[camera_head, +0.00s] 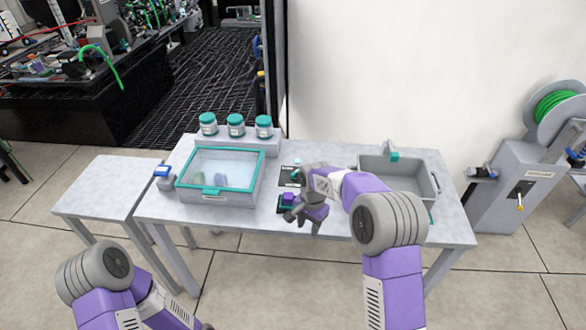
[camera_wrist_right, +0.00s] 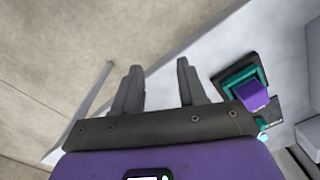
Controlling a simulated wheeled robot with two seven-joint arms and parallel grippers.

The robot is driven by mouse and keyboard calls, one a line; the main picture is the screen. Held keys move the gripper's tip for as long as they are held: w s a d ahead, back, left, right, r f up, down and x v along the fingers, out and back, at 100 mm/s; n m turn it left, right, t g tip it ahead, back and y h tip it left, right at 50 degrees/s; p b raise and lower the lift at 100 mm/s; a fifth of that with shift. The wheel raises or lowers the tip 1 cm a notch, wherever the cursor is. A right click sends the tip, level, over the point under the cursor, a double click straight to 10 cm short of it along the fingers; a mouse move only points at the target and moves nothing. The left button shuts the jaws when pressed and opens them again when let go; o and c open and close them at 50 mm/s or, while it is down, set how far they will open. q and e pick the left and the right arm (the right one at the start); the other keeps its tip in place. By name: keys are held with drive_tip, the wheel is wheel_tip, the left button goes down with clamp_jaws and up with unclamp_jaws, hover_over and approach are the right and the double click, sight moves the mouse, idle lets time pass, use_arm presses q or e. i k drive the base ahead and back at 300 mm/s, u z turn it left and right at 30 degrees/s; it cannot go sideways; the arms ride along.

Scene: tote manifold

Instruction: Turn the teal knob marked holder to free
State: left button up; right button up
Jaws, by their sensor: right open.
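A teal square holder (camera_head: 284,207) on a black base sits near the table's front edge, with a purple block (camera_head: 289,198) in it. The holder also shows in the right wrist view (camera_wrist_right: 232,78), with the purple block (camera_wrist_right: 252,97) beside the gripper. A small teal piece (camera_head: 394,157) stands on the grey tote's back rim. No marking is legible, so I cannot tell which teal part is the knob. My right gripper (camera_head: 303,223) is open and empty, just right of the holder; it shows in the wrist view (camera_wrist_right: 158,68) over the table edge. The left gripper is out of view.
A teal-framed clear-lidded case (camera_head: 213,192) stands left on the table (camera_head: 340,226), with several teal-lidded jars (camera_head: 236,126) behind. The grey tote (camera_head: 432,203) is at right, partly behind my right arm. A side table (camera_head: 98,190) stands left.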

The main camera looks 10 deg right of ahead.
sight(294, 176)
drive_tip(key=i, duration=0.85)
